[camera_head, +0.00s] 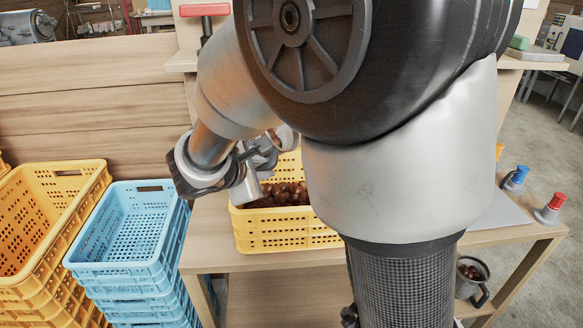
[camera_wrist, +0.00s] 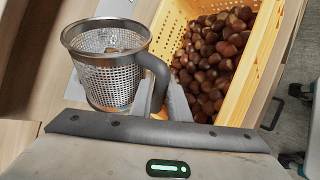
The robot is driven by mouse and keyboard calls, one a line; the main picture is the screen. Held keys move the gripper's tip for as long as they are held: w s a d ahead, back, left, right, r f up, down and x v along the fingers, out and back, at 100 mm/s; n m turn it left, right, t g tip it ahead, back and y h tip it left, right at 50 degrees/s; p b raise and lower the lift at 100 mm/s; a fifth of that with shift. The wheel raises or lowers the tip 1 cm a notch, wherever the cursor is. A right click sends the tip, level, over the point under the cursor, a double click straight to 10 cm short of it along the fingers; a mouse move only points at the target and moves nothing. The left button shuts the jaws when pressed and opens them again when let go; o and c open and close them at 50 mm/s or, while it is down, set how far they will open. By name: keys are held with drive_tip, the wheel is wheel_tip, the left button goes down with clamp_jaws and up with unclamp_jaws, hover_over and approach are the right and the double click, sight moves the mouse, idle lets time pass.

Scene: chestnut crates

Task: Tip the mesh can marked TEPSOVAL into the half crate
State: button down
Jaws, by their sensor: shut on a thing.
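The mesh can (camera_wrist: 108,82) is a perforated metal can with a shiny rim and a dark grey handle, in the wrist view at left. It looks about upright. A little brown shows inside; its contents are unclear, and no TEPSOVAL mark is readable. My gripper (camera_wrist: 165,103) is shut on the handle. The yellow half crate (camera_wrist: 254,70) lies right beside the can in that view, holding many chestnuts (camera_wrist: 212,60). In the head view the half crate (camera_head: 285,242) stands on the bench, partly behind my arm, with my gripper (camera_head: 262,158) at its left back.
Blue crates (camera_head: 125,262) and yellow crates (camera_head: 45,262) are stacked left of the bench (camera_head: 212,240). A blue-topped thing (camera_head: 515,178) and a red-topped thing (camera_head: 550,210) stand at the bench's right. A grey container with chestnuts (camera_head: 468,288) sits lower right. My arm hides the middle.

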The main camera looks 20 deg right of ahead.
drive_tip(key=shift+w+a+f+m+t+y+b, duration=0.15)
drive_tip(key=shift+f+m+t+y+b, duration=0.3)
drive_tip(key=shift+b, duration=1.2)
drive_tip(key=shift+f+m+t+y+b, duration=0.25)
drive_tip(key=shift+f+m+t+b, duration=0.25)
drive_tip(key=shift+b, duration=2.15)
drive_tip(key=shift+s+d+f+m+t+y+b, duration=0.35)
drive_tip(key=shift+d+m+b, duration=0.1)
drive_tip(key=shift+b, duration=2.2)
drive_tip(key=shift+r+m+t+y, duration=0.25)
drive_tip(key=shift+r+m+t, duration=0.2)
drive_tip(key=shift+m+t, duration=0.05)
drive_tip(key=shift+s+r+m+t+y, duration=0.15)
drive_tip(key=shift+r+m+t+y, duration=0.4)
drive_tip(key=shift+m+t, duration=0.4)
